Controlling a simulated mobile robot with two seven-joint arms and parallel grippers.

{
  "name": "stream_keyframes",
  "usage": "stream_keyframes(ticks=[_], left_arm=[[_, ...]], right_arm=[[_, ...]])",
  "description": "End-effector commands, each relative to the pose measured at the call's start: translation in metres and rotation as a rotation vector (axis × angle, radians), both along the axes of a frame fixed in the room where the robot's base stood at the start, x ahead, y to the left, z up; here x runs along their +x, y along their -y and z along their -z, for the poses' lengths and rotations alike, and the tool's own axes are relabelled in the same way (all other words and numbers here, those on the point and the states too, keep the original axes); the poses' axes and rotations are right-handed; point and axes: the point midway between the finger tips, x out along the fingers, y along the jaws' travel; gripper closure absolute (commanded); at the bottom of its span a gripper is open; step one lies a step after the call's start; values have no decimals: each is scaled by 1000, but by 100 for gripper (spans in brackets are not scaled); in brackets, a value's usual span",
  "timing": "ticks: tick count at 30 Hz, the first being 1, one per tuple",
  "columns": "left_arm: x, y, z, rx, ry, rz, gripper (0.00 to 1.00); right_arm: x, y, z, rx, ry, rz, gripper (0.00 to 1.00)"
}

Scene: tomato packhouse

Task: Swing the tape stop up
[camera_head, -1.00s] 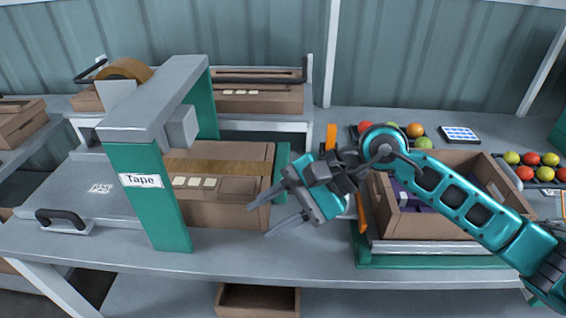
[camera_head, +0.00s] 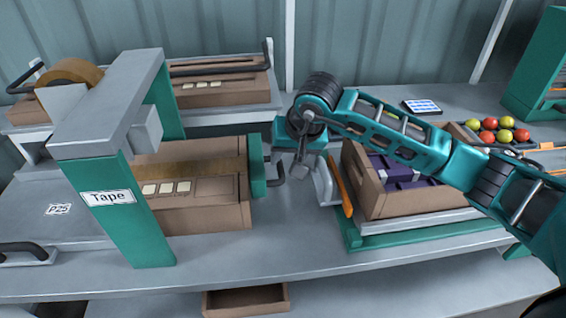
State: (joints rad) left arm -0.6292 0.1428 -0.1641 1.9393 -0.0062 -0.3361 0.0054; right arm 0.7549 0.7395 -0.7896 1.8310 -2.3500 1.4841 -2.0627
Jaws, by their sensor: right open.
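The tape stop (camera_head: 257,166) is a green upright plate at the right end of a taped brown carton (camera_head: 195,208). The carton lies under the grey and green tape arch (camera_head: 110,130), labelled "Tape". The plate stands up against the carton's end. My right gripper (camera_head: 284,166) is open just right of the stop, pointing down and seen nearly end-on. Its wrist partly hides its fingers. I cannot tell whether it touches the stop or its dark handle. My left gripper is not in view.
Right of the gripper, an open carton (camera_head: 385,207) with purple contents sits on a green-framed stand beside an orange bar (camera_head: 341,185). A tray of tomatoes (camera_head: 496,133) is at the back right. A second carton (camera_head: 215,92) lies behind. The bench front (camera_head: 280,240) is clear.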

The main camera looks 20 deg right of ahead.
Motion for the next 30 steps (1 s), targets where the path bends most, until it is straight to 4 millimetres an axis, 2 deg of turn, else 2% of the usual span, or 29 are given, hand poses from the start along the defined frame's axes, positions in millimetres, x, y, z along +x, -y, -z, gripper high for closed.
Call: stream_keyframes(ticks=[3, 7, 18, 30], left_arm=[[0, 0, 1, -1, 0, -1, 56], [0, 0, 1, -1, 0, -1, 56], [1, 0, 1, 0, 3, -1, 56], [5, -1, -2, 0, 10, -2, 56]], right_arm=[[8, -2, 18, 2, -3, 0, 58], [13, -3, 29, 2, -1, 0, 58], [16, -3, 34, 1, 2, -1, 58], [16, -3, 34, 1, 0, 1, 95]])
